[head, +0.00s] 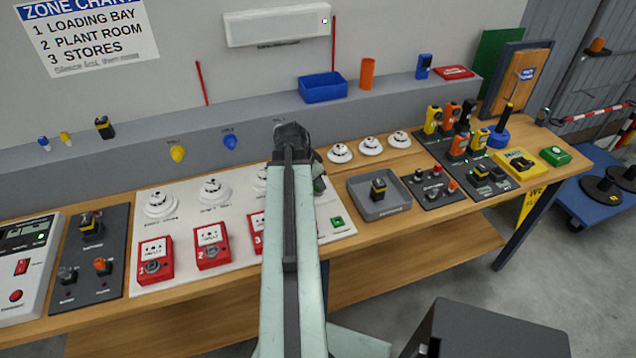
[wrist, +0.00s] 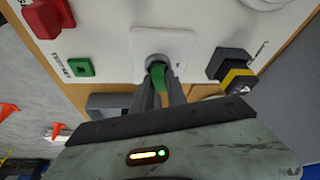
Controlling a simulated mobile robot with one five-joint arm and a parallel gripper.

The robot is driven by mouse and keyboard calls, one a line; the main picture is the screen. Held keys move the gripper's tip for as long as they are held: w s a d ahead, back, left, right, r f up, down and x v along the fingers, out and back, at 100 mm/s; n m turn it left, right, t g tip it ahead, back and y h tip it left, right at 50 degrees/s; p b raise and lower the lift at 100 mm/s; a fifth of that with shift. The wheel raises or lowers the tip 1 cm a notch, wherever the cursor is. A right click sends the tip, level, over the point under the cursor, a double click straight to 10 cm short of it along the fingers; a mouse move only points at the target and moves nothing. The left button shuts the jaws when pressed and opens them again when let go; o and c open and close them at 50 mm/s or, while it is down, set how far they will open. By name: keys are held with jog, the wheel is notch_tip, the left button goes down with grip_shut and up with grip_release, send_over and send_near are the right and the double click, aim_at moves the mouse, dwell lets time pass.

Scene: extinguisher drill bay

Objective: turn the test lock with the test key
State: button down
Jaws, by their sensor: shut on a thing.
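My gripper (wrist: 160,82) is shut on a green key (wrist: 158,72) in the wrist view. The key's tip meets the round grey face of a lock (wrist: 153,58) on a white square plate (wrist: 184,44). The key looks to be in or against the lock; how deep it sits and how far it is turned I cannot tell. In the head view my arm hides the fingers, the key and the lock.
A green square button (wrist: 80,67) and a red call point (wrist: 45,16) lie beside the lock plate. A dark block with a yellow band (wrist: 238,77) is close on the other side. Yellow (head: 178,154) and blue (head: 229,142) keys hang at the ledge.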

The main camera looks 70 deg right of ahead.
jog(key=c, duration=0.9)
grip_release()
notch_tip(320, 180, up, 7)
jog(key=p, duration=0.7)
jog(key=shift+r, duration=0.1)
